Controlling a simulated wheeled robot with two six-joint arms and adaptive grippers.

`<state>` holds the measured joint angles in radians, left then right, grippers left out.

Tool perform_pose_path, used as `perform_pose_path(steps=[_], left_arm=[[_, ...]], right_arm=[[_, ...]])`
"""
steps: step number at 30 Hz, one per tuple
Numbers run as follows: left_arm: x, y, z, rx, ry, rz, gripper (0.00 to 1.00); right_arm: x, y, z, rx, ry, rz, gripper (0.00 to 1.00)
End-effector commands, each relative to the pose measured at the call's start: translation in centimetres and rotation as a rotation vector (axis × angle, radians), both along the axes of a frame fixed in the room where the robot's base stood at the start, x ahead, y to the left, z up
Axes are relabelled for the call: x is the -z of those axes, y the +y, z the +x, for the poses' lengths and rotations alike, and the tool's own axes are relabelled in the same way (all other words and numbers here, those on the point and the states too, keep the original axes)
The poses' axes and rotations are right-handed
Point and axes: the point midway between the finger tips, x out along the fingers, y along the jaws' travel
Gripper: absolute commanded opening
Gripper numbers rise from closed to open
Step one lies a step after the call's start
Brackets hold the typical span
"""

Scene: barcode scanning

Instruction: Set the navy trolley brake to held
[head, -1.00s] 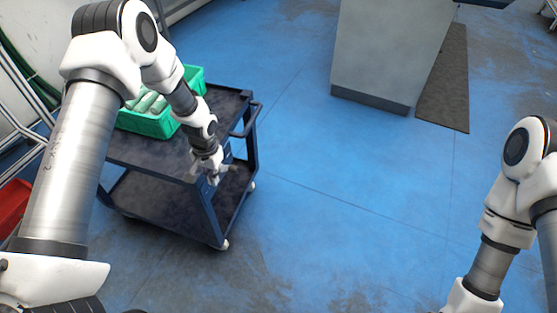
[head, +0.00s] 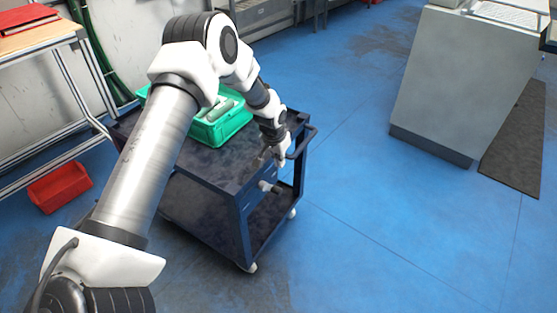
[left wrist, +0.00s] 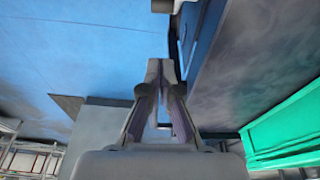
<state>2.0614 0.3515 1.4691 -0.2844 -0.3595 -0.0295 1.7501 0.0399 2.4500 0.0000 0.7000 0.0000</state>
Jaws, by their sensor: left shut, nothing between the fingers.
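The navy trolley (head: 215,165) stands on the blue floor left of centre in the head view. Its dark top also shows at the right of the left wrist view (left wrist: 245,60). A small pale grey part, perhaps the brake lever (head: 268,187), sticks out below the top on the trolley's end; its setting cannot be read. My left gripper (head: 281,161) is at that end, close to the top's edge and just above the pale part. Its fingers are shut and empty in the left wrist view (left wrist: 160,70). Contact with the trolley cannot be told. My right gripper is not in view.
A green crate (head: 226,127) with pale items stands on the trolley top, also seen in the left wrist view (left wrist: 285,135). A grey counter (head: 455,90) stands right. Floor between is clear.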

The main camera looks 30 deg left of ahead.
Motion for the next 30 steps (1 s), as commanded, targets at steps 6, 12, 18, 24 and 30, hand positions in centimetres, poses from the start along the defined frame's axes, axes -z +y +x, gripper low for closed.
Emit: perform_pose_path(steps=[6, 12, 18, 24, 30], left_arm=[[5.2, 0.0, 1.0, 0.002, 0.003, 0.001, 0.0], [7.9, 0.0, -0.3, 0.001, 0.003, 0.0, 0.0], [8.8, -0.1, -0.9, 0.001, 0.001, 0.0, 0.0], [8.8, -0.1, -0.9, 0.001, 0.0, 0.0, 0.0], [8.7, -0.1, -1.2, 0.001, 0.01, 0.0, 0.0]], right_arm=[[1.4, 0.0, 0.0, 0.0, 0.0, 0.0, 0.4], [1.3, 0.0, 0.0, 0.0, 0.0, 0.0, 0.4], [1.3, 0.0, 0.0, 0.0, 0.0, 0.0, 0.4], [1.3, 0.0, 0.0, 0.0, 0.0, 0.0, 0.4], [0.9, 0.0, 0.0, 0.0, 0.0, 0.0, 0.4]])
